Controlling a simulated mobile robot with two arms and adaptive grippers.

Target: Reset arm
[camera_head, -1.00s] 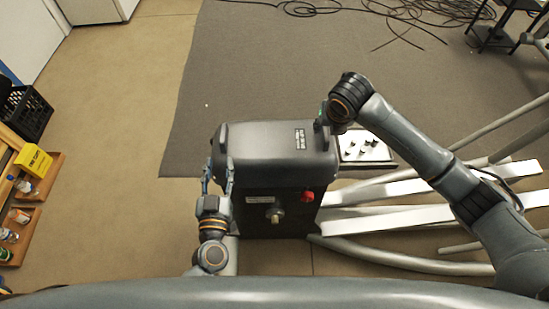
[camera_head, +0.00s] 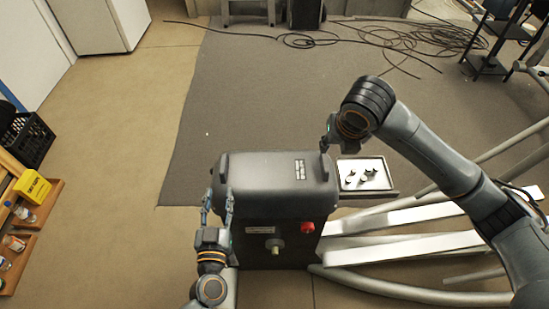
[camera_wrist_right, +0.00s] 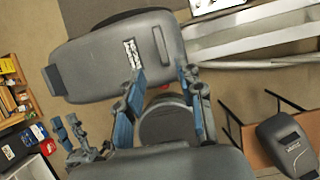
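A dark grey machine head with a smooth curved top (camera_head: 270,175) stands in the middle of the head view, with a red knob (camera_head: 307,227) on its front. It also shows in the right wrist view (camera_wrist_right: 100,62). My left gripper (camera_head: 218,196) is at its left end, its two fingers apart with nothing visible held; whether they touch the casing I cannot tell. My right gripper (camera_head: 327,141) hovers beyond the right end, near an upright handle (camera_head: 323,166). In the right wrist view its blue-padded fingers (camera_wrist_right: 160,80) are spread wide and empty.
A tray with small dark parts (camera_head: 364,174) lies right of the machine. Grey tubes and white rails (camera_head: 400,250) fill the lower right. A wooden shelf with a yellow box (camera_head: 32,186) and a black crate (camera_head: 27,140) stand left. The floor between is clear.

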